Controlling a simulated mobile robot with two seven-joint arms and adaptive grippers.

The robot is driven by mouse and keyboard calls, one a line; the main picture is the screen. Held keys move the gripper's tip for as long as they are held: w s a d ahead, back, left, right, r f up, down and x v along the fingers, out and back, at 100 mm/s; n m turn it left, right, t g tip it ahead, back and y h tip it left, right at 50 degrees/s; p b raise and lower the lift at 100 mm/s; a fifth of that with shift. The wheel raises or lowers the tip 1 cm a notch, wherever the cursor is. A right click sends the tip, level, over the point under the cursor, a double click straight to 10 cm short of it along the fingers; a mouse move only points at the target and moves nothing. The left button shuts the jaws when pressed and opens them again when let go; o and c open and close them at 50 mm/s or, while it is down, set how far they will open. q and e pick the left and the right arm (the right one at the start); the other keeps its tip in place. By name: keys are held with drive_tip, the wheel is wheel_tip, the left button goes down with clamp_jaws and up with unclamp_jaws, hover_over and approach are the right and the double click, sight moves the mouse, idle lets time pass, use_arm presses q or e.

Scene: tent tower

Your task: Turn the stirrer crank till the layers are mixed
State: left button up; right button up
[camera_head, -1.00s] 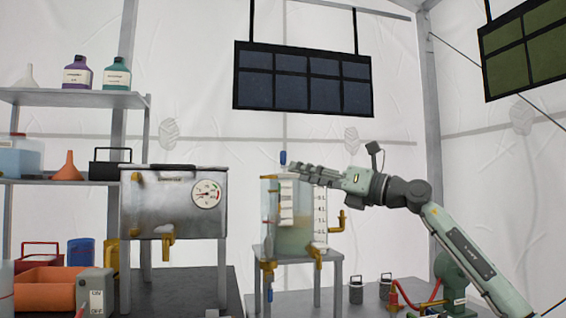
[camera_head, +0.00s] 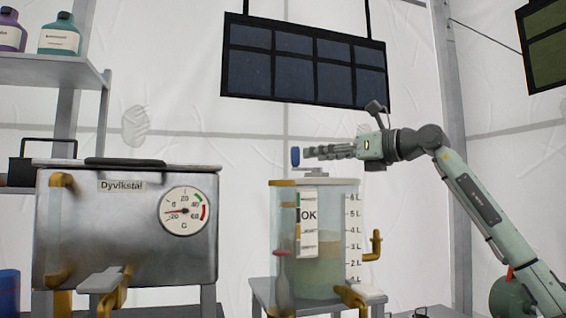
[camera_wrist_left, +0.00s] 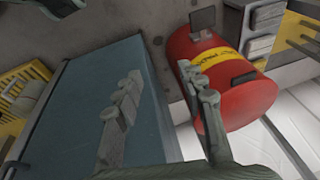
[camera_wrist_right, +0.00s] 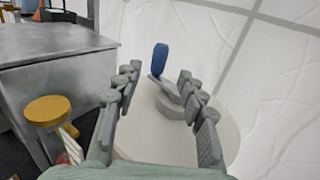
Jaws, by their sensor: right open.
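The clear stirrer tank (camera_head: 345,225) stands on a grey stand in the head view, with a litre scale, an "OK" label strip and brass taps. Its liquid shows a paler yellowish band above a greener one. The grey crank on its lid carries an upright blue handle (camera_head: 295,157). My right gripper (camera_head: 309,153) is level with the handle, just right of it. In the right wrist view the blue handle (camera_wrist_right: 160,58) stands beyond and between the open, empty fingers, apparently untouched. My left gripper (camera_wrist_left: 160,72) is open and empty, outside the head view.
A steel boiler (camera_head: 120,240) with a dial stands left of the tank. Shelves (camera_head: 50,70) with bottles are behind it, and a dark panel (camera_head: 305,65) hangs above. A red cylinder (camera_wrist_left: 225,80) and a blue-grey box (camera_wrist_left: 100,110) are near my left gripper.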

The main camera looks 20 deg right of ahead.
sight(299, 154)
drive_tip(key=shift+w+r, duration=0.1)
drive_tip(key=shift+w, duration=0.15)
drive_tip(key=shift+w+a+r, duration=0.1)
drive_tip(key=shift+w+a, duration=0.15)
drive_tip(key=p+x, duration=0.1)
drive_tip(key=x, duration=0.4)
drive_tip(key=shift+w+a+p, duration=0.2)
drive_tip(key=shift+a+p, duration=0.05)
drive_tip(key=shift+p, duration=0.15)
drive_tip(key=shift+w+a, duration=0.2)
drive_tip(key=shift+w, duration=0.2)
use_arm(q)
drive_tip(key=s+a+f+g, duration=0.1)
drive_tip(key=s+f, duration=0.3)
drive_tip(key=f, duration=0.2)
drive_tip(key=shift+s+f, duration=0.35)
use_arm(e)
clamp_jaws()
